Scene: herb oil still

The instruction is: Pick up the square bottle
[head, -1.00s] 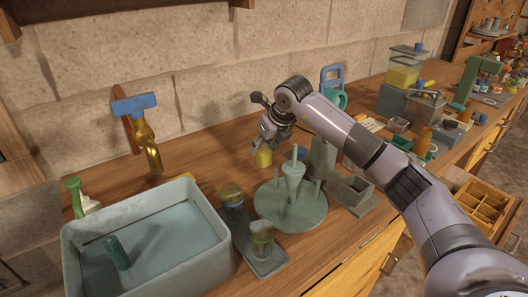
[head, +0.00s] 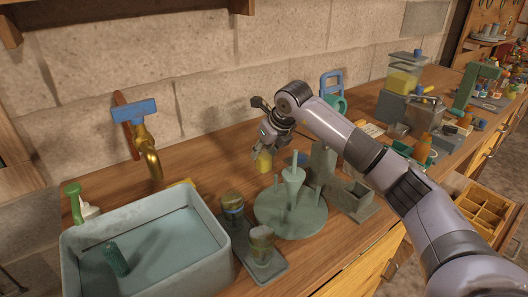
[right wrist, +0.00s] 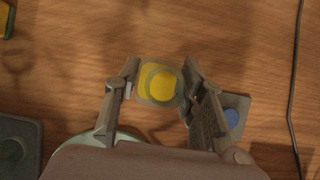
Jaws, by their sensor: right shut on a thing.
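The square bottle (head: 264,162), small and yellow, is under my right gripper (head: 266,150) at the back of the counter, behind the round green stand (head: 290,220). In the right wrist view I look down on the square bottle (right wrist: 160,84) and its round yellow cap, between the two fingers of my right gripper (right wrist: 160,76). The gripper is shut on it, one finger on each side. Whether its base touches the wood or is slightly clear of it I cannot tell. My left gripper is not in view.
A blue-topped item (head: 299,159) stands just right of the gripper. A tall grey block (head: 323,160) is close by. The sink basin (head: 213,215), brass tap (head: 147,150) and a tray with two jars (head: 265,268) are left. A cable (right wrist: 296,80) runs along the wood.

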